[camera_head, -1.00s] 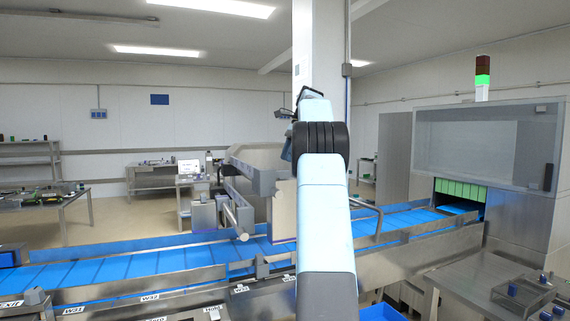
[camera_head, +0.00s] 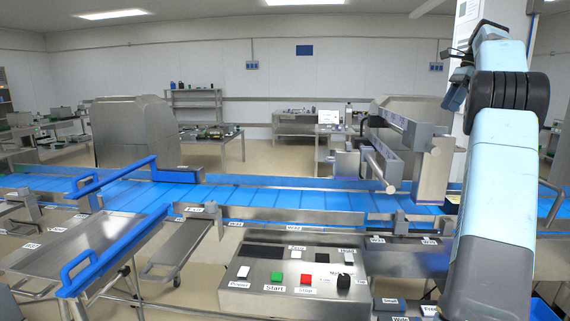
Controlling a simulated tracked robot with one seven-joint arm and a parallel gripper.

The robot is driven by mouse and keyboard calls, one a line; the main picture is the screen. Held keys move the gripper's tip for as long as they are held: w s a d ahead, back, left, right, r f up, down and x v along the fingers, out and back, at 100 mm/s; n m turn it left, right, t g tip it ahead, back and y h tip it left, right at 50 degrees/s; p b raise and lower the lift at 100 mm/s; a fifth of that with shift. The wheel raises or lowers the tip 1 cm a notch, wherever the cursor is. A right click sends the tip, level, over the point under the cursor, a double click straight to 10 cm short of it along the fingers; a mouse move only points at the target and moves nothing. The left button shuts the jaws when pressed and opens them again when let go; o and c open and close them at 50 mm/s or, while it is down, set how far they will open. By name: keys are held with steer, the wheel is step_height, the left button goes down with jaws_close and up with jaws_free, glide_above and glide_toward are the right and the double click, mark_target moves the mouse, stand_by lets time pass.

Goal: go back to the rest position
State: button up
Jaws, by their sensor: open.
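My arm rises at the right side of the head view, with pale blue links and a black ribbed joint, and folds over at the top. My gripper (camera_head: 456,53) shows as a small dark shape at the upper left of the folded arm, partly hidden by my own wrist. It is open, with nothing seen in it. It is up in the air, in front of the white pillar (camera_head: 467,22) and above the level of the conveyor.
A blue conveyor (camera_head: 270,196) crosses the view. A control panel (camera_head: 230,290) with green Start and red Stop buttons stands in front. A grey-armed device (camera_head: 395,125) stands over the belt left of my arm. Blue-railed steel trays (camera_head: 80,250) lie at left.

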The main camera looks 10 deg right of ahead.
steer(key=s+a+r+n+h, duration=0.1)
steer(key=s+a+n, duration=0.1)
steer(key=a, duration=0.5)
steer(key=s+a+r+n, duration=0.1)
steer(key=a+r+n, duration=0.1)
steer(key=a, duration=0.5)
steer(key=s+a+f+n+t+h, duration=0.1)
steer(key=s+a+f+n+h, duration=0.15)
steer(key=s+a+n, duration=0.6)
steer(key=s+a+f+n+t, duration=0.1)
steer(key=s+a+f+n, duration=0.3)
steer(key=s+a+f, duration=0.4)
steer(key=s+a+f+n+t, duration=0.2)
steer(key=s+a+f+n, duration=0.3)
steer(key=s+a+f, duration=0.3)
steer(key=s+f, duration=0.4)
steer(key=s, duration=0.3)
steer(key=shift+s+a+h, duration=0.25)
steer(key=shift+a+h, duration=0.1)
steer(key=shift+a, duration=0.05)
steer(key=shift+s, duration=0.1)
